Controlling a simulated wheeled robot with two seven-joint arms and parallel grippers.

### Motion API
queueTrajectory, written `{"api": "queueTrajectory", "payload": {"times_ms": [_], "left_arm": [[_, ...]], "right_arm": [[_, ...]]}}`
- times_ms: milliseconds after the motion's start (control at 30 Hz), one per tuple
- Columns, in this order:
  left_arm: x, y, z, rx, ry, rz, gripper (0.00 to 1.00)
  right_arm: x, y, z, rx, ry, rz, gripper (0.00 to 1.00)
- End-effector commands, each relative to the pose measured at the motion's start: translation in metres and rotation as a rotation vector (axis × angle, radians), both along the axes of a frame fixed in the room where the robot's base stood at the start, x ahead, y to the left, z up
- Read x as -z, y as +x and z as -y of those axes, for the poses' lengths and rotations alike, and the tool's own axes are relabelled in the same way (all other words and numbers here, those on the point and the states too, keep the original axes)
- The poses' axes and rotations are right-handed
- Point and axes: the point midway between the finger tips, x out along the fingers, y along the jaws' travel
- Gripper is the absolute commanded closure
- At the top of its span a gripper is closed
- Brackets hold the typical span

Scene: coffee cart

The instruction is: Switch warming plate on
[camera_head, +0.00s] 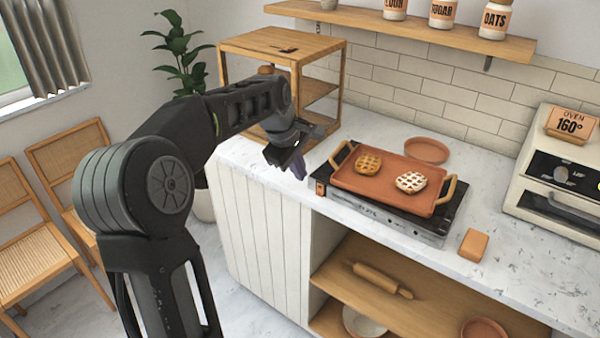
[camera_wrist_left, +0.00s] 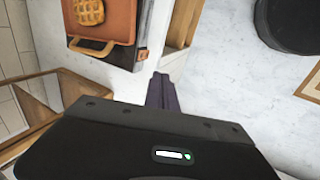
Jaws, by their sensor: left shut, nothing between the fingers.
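The black warming plate (camera_head: 387,219) lies on the marble counter. A small orange part (camera_head: 320,188) shows at the left end of its front side; I cannot tell whether it is lit. A terracotta tray (camera_head: 388,193) with two handles sits on the plate, holding a golden waffle (camera_head: 368,164) and a paler one (camera_head: 410,182). My left gripper (camera_head: 298,169) is shut and empty, left of the plate's orange end and apart from it. In the left wrist view its purple-grey fingertips (camera_wrist_left: 160,90) are together, below the plate's dark edge (camera_wrist_left: 132,56).
A wooden shelf box (camera_head: 332,85) stands behind my left arm. A round terracotta dish (camera_head: 426,150) is behind the tray. An orange block (camera_head: 473,245) lies right of the plate. The oven (camera_head: 556,178) is at far right. Open floor lies before the cabinet.

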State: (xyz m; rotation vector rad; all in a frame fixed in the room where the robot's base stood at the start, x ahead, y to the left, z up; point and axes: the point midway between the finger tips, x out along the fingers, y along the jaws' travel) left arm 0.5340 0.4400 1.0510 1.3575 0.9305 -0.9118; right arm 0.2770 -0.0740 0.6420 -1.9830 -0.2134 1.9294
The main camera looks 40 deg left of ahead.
Motion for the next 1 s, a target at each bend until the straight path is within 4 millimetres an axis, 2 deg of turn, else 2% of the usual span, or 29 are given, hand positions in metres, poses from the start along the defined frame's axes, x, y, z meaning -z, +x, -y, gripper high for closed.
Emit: {"api": "queueTrajectory", "payload": {"times_ms": [167, 300, 400, 533, 633, 733, 1000], "left_arm": [[0.003, -0.004, -0.007, -0.014, 0.004, 0.004, 1.00], [0.007, -0.026, -0.025, -0.071, 0.000, 0.019, 1.00], [0.018, -0.046, -0.023, -0.113, -0.053, 0.071, 1.00], [0.033, -0.061, -0.010, -0.109, -0.104, 0.204, 1.00], [0.040, -0.064, -0.001, -0.093, -0.100, 0.316, 1.00], [0.042, -0.059, 0.006, -0.064, -0.071, 0.389, 1.00], [0.039, -0.051, 0.000, -0.001, 0.010, 0.434, 1.00]], "right_arm": [[0.005, 0.000, 0.000, 0.000, 0.000, 0.000, 0.67], [0.020, 0.000, 0.000, 0.000, 0.000, 0.001, 0.67], [0.034, 0.001, 0.000, 0.001, 0.001, 0.002, 0.67], [0.049, 0.001, 0.000, 0.001, 0.002, 0.003, 0.67], [0.054, 0.002, 0.000, 0.001, 0.001, 0.005, 0.67], [0.051, 0.002, 0.000, 0.000, 0.002, 0.007, 0.67], [0.050, 0.002, 0.000, -0.001, 0.002, 0.007, 0.67]]}}
